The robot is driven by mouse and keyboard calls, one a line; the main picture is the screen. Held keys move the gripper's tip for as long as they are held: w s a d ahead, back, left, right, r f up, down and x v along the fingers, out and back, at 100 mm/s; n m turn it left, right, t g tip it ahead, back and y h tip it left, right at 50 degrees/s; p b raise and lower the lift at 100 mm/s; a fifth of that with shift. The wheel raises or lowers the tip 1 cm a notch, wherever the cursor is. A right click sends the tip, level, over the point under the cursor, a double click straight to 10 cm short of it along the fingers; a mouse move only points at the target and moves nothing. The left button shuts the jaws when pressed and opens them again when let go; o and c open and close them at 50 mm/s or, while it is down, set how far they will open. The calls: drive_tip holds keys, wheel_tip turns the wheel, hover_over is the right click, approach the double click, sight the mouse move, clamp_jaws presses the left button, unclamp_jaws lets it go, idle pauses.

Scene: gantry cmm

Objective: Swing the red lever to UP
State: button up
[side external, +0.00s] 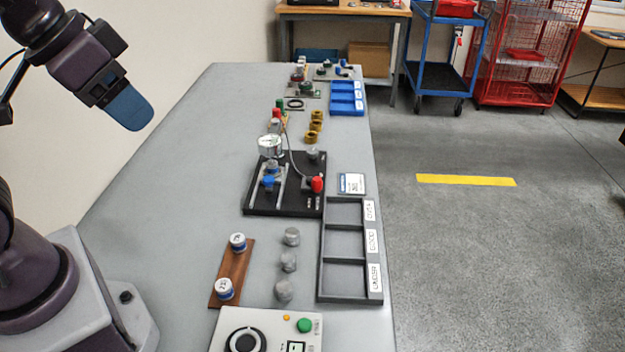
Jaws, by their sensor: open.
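A black fixture plate (288,205) lies in the middle of the grey bench. A small red part (317,184), which looks like the red lever's knob, is at its right edge; the lever's arm and its UP mark are too small to make out. A blue clamp handle (268,181) and a round dial gauge (270,146) are on the same fixture, left of the red part. My gripper (128,110) is at the upper left, well above the bench and far from the fixture. It is open, with nothing seen in it; its blue fingers overlap in this view.
A grey three-section tray (324,255) is in front of the fixture at the right edge. Metal cylinders (289,262) and a brown block (235,266) with two capped pieces stand nearby. A control box (230,320) is nearest. The bench's left part is clear.

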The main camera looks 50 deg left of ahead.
drive_tip(key=shift+c, duration=0.6)
drive_tip(key=m+g, duration=0.6)
drive_tip(key=m, duration=1.2)
hover_over(317, 178)
wheel_tip(317, 178, down, 18)
wheel_tip(317, 178, down, 12)
drive_tip(key=shift+f, duration=0.15)
drive_tip(key=shift+c, duration=0.4)
